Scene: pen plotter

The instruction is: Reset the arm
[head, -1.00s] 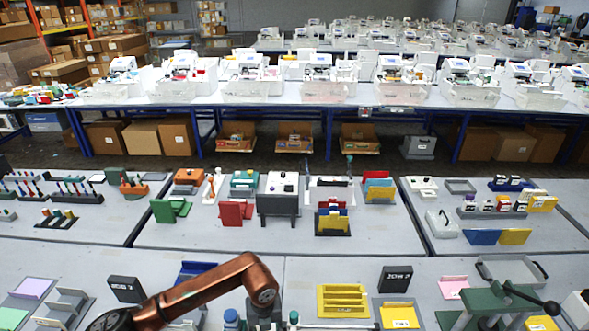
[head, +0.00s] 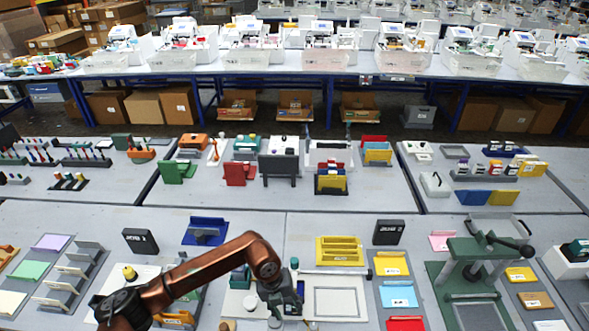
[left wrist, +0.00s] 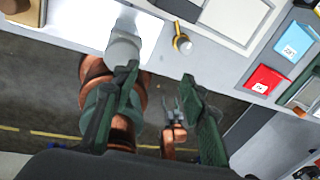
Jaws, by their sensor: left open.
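A flat white unit with a grey-framed panel (head: 335,300) lies on the near table, a pale bar (head: 333,272) crossing its far edge. It looks like the plotter, but I cannot tell for certain. Part of this panel shows at the top of the left wrist view (left wrist: 232,18). My left gripper (head: 284,308) points down just left of the panel, partly hidden by its wrist. In the left wrist view its dark green fingers (left wrist: 163,105) are spread, with nothing visibly held between them.
Blue (head: 397,295) and red (head: 405,324) trays lie right of the panel. A green press (head: 480,265) stands farther right, and a yellow holder (head: 340,249) behind. A small yellow-topped item (left wrist: 182,43) is near the table's front edge. Floor shows beyond that edge.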

